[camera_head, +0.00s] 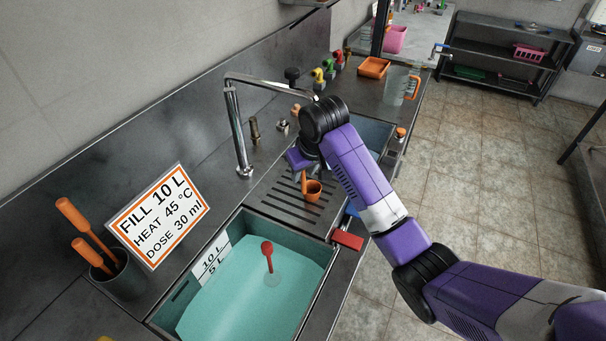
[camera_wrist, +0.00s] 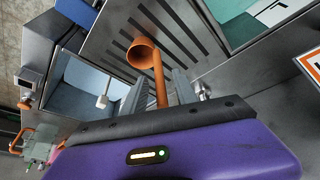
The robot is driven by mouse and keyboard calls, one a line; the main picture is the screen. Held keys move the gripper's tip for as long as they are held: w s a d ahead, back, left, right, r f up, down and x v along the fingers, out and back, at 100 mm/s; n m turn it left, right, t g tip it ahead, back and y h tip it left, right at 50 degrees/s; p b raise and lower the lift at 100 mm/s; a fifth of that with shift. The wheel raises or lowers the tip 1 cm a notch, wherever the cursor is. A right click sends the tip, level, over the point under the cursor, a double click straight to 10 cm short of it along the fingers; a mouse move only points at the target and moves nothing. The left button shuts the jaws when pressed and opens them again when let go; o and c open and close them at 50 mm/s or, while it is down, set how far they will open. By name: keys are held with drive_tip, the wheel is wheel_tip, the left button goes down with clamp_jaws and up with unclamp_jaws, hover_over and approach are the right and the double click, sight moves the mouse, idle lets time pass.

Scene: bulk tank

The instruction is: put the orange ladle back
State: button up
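The orange ladle (camera_head: 313,190) hangs with its cup downward over the grooved drainboard (camera_head: 282,206). In the wrist view, the ladle (camera_wrist: 143,53) has its handle running up between the two fingers of my gripper (camera_wrist: 160,80), which appears shut on it. The cup's gap above the drainboard is hard to judge. In the head view, my gripper (camera_head: 303,163) is mostly hidden behind my wrist. A dark holder (camera_head: 122,277) at the lower left has two orange handles standing in it.
A basin of teal liquid (camera_head: 240,300) with a red-topped thing (camera_head: 267,248) lies in front. A tall faucet (camera_head: 237,130) rises behind the drainboard. A sign (camera_head: 160,215) stands beside the holder. A red block (camera_head: 347,240) sits on the front edge. An orange tray (camera_head: 374,68) is farther back.

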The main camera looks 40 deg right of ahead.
drive_tip(key=p+v, duration=0.1)
drive_tip(key=v, duration=0.9)
drive_tip(key=shift+r, duration=0.35)
drive_tip(key=shift+s, duration=0.1)
